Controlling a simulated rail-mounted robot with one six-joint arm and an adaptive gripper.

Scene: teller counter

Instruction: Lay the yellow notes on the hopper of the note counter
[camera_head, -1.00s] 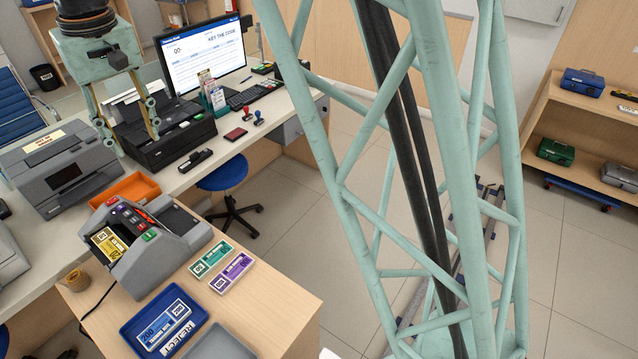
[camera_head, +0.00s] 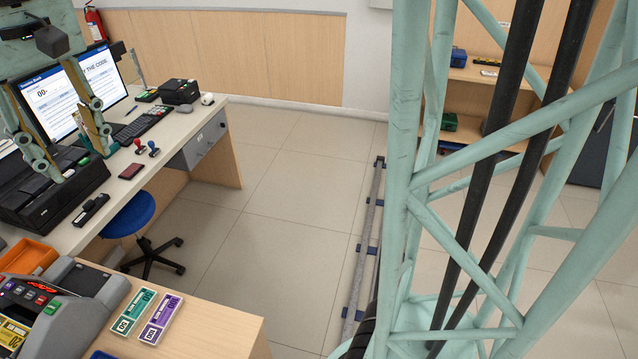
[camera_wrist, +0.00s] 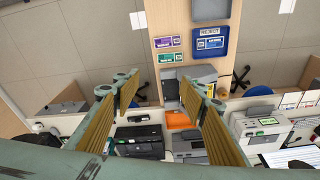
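The yellow notes (camera_head: 12,334) lie on the front part of the grey note counter (camera_head: 85,302), at the lower left of the head view and partly cut by its edge. My gripper (camera_head: 76,158) is at the upper left of the head view, well apart from the notes. In the wrist view my gripper (camera_wrist: 162,92) has its two fingers wide apart, with nothing held between them.
Green notes (camera_head: 132,312) and purple notes (camera_head: 161,318) lie beside the counter. A blue reject tray (camera_wrist: 223,45) holds blue notes. An orange tray (camera_head: 28,256) sits behind the counter. A black machine (camera_head: 50,195), monitors and stamps stand on the desk. A blue stool (camera_head: 130,214) is below.

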